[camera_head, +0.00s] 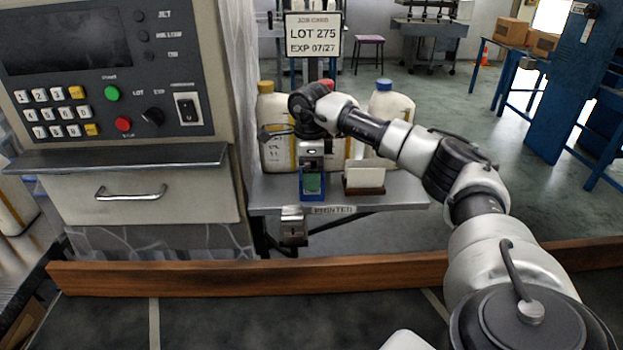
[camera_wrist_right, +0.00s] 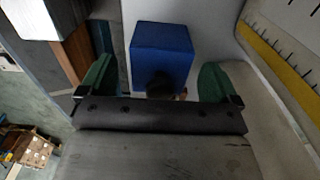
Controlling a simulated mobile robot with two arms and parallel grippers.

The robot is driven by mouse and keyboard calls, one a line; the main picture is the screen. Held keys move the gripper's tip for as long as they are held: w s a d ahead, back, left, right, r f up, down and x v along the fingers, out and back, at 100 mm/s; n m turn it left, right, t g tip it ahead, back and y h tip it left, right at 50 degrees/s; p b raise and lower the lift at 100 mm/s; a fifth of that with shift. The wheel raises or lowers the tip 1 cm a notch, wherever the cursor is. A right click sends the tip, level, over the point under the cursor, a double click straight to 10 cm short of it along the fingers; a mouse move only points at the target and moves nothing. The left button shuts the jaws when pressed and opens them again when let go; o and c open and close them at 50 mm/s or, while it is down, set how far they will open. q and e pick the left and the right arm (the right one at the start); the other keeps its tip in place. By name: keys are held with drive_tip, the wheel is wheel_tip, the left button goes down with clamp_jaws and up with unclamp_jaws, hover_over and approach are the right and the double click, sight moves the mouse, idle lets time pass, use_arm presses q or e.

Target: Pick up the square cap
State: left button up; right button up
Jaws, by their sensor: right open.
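A blue square-topped block (camera_wrist_right: 162,50), which looks like the square cap, lies between the two green fingers of my right gripper (camera_wrist_right: 155,82) in the right wrist view. Gaps show on both sides of it, so the open fingers do not grip it. In the head view my right gripper (camera_head: 312,184) points down at the metal shelf, with the blue block (camera_head: 313,196) partly hidden behind its green finger. My left gripper does not show.
A wooden holder with a white pad (camera_head: 364,177) stands just right of the gripper on the shelf (camera_head: 400,196). Jugs (camera_head: 275,113) (camera_head: 395,108) stand behind it. A control cabinet (camera_head: 120,75) is at left. A wooden rail (camera_head: 200,277) crosses in front.

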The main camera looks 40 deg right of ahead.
drive_tip(key=shift+f, duration=1.15)
drive_tip(key=c, duration=1)
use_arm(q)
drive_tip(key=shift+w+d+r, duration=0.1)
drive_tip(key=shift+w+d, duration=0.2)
use_arm(e)
drive_tip(key=shift+r, duration=0.2)
drive_tip(key=shift+r, duration=0.25)
drive_tip(key=r, duration=0.3)
drive_tip(key=shift+s+r, duration=0.2)
drive_tip(key=shift+r, duration=0.1)
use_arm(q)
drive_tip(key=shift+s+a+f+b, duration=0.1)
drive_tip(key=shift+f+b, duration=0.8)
use_arm(e)
drive_tip(key=s+a+r, duration=0.3)
drive_tip(key=s+r, duration=0.3)
drive_tip(key=s, duration=0.4)
drive_tip(key=shift+s+a+r, duration=0.25)
drive_tip(key=shift+s+r, duration=0.1)
drive_tip(key=shift+s, duration=0.05)
